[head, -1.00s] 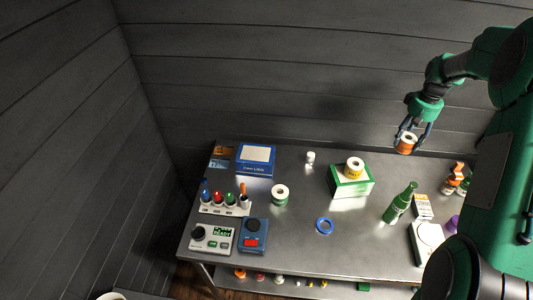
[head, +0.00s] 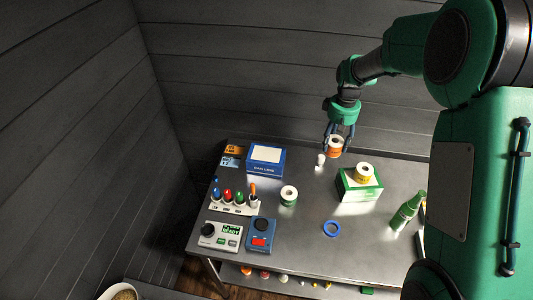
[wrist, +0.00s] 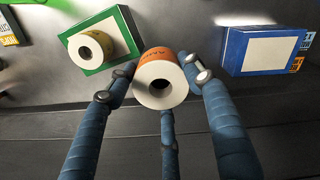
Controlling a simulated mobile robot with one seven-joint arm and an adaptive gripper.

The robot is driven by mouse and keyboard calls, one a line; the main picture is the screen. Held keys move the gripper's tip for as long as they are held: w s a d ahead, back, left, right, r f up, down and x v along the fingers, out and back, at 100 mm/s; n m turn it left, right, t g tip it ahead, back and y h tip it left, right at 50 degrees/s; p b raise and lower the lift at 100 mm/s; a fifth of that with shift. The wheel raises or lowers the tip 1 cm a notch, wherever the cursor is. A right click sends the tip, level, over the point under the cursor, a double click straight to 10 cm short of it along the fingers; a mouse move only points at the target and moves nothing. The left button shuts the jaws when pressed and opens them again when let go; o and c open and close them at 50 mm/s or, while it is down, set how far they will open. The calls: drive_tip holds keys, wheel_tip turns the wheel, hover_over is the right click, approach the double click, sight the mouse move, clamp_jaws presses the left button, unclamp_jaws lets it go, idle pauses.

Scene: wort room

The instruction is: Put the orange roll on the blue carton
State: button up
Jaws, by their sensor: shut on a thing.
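My gripper (head: 338,140) is shut on the orange roll (head: 334,147) and holds it above the back of the table. In the wrist view the orange roll (wrist: 160,77) sits between my fingers, its white end and dark hole facing the camera. The blue carton (head: 266,160) lies on the table at the back left, with a pale panel on top. It also shows at the right of the wrist view (wrist: 264,50). The carton's top is bare, and my gripper is to the right of it in the head view.
A green carton (head: 360,185) with a yellow roll (head: 365,172) on it stands right of centre. A green roll (head: 289,195), a small white item (head: 320,160), a blue ring (head: 331,228) and a green bottle (head: 407,211) stand on the table (head: 300,245). A rack of coloured items (head: 234,206) is at left.

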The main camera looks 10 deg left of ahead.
drive_tip(key=s+a+n+p, duration=0.1)
drive_tip(key=s+a+n, duration=0.1)
drive_tip(key=s+a, duration=0.6)
drive_tip(key=s+a+n+p, duration=0.1)
drive_tip(key=s+a+n, duration=0.15)
drive_tip(key=a, duration=0.85)
drive_tip(key=shift+m, duration=0.35)
drive_tip(key=f, duration=0.5)
drive_tip(key=shift+s+a, duration=0.25)
drive_tip(key=shift+s, duration=0.05)
hover_over(267, 154)
drive_tip(key=shift+w+a+f, duration=0.1)
drive_tip(key=shift+f, duration=0.65)
drive_tip(key=shift+f, duration=1.7)
drive_tip(key=shift+f, duration=0.15)
